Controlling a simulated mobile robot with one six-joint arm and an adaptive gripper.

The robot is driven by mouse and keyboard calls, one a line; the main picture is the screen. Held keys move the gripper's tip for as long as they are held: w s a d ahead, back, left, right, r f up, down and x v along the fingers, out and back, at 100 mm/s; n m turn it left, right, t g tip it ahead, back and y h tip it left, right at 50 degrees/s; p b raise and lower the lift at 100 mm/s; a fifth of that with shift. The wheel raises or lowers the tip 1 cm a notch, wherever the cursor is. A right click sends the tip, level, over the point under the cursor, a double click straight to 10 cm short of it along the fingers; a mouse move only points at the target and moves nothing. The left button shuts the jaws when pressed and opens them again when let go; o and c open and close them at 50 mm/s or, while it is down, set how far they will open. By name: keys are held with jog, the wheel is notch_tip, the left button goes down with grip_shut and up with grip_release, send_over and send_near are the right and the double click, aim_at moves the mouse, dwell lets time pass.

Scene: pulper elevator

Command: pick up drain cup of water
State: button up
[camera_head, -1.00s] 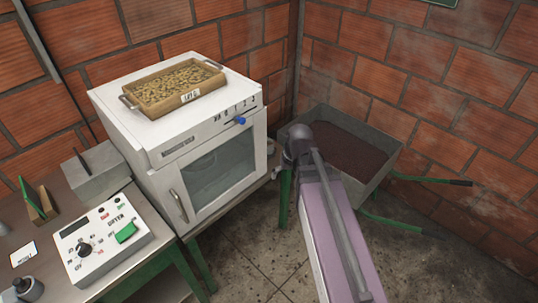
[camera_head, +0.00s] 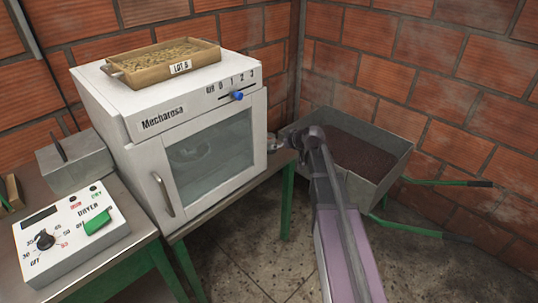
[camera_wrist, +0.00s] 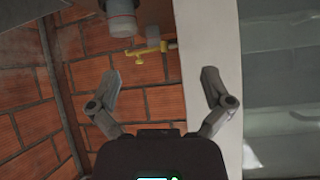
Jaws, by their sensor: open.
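My gripper (camera_wrist: 163,85) is open and empty in the wrist view, its two fingers spread apart in front of a brick wall and the white edge of a machine. At the top of the wrist view is a grey cylindrical thing (camera_wrist: 121,18), next to a small yellow fitting (camera_wrist: 150,50); I cannot tell whether the cylinder is the drain cup. In the head view, my arm's end is at the right side of the white Mecharosa oven (camera_head: 160,125). A small pale thing (camera_head: 273,142) shows there, partly hidden. No water is visible.
A wooden tray of beans (camera_head: 165,63) sits on the oven. A grey wheelbarrow (camera_head: 372,150) with dark contents stands behind my arm. A dryer control box (camera_head: 70,235) and a grey metal box (camera_head: 75,165) are on the table at left. Tiled floor shows between table and wheelbarrow.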

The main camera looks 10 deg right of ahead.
jog(key=w+d+f+t+b, duration=0.2)
jog(key=w+d+f+b, duration=0.1)
jog(key=w+b, duration=0.2)
jog(key=shift+w+d+t, duration=0.3)
jog(key=shift+w+d, duration=0.05)
jog(key=shift+w, duration=0.35)
jog(key=shift+f, duration=0.1)
jog(key=b, duration=0.3)
send_near(269, 138)
jog(key=shift+w+a+r, duration=0.2)
jog(key=shift+w+a, duration=0.15)
jog(key=shift+a, duration=0.4)
jog(key=shift+w+a+f+b, duration=0.1)
jog(key=shift+w+a+b, duration=0.15)
jog(key=shift+w+b, duration=0.1)
jog(key=shift+b+x, duration=1.2)
jog(key=shift+x, duration=1.45)
jog(key=shift+s+a+f, duration=0.1)
